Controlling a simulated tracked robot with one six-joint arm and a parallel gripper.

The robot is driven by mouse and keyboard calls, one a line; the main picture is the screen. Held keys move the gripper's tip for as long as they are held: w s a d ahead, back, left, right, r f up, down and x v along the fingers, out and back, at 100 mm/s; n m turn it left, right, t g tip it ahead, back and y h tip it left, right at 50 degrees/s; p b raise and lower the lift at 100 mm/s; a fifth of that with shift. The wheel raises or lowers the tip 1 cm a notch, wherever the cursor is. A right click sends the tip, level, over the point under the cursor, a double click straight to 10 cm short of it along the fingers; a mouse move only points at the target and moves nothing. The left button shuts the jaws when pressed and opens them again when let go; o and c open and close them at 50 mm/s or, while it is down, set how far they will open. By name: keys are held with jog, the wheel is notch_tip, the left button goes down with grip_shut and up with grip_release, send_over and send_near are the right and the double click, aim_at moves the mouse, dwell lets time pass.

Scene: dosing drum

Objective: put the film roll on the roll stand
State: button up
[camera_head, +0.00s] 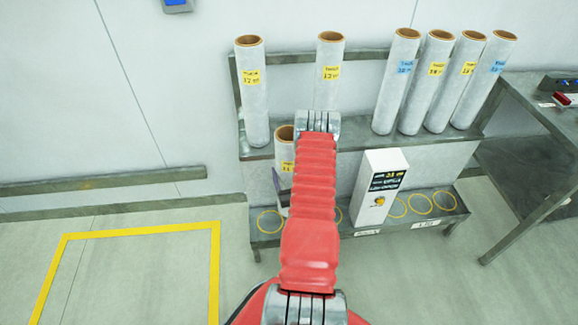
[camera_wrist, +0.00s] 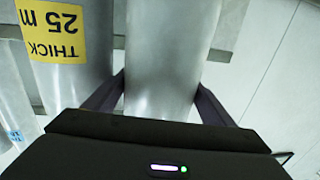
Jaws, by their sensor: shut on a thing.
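My gripper is mostly hidden behind my red arm in the head view, with one dark finger showing. In the wrist view its two dark fingers (camera_wrist: 160,100) are shut on a plain grey-white film roll (camera_wrist: 165,50), one on each side. A short visible part of a roll (camera_head: 286,150), brown-cored with a yellow label, shows beside the arm in the head view and seems to be the held one.
Several rolls stand on the rack's upper level, among them a left roll (camera_head: 256,100) and a "THICK 25 m" roll (camera_wrist: 72,60) close to the held one. A white display box (camera_head: 379,190) sits lower down among yellow rings. A dark table (camera_head: 540,110) is at right. Floor at left is clear.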

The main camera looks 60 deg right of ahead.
notch_tip(320, 180, down, 10)
dwell(0.6)
jog(key=shift+d+f, duration=0.1)
jog(key=shift+f, duration=1.9)
jog(key=o, duration=1.8)
jog(key=shift+f, duration=0.15)
jog(key=v, duration=1.2)
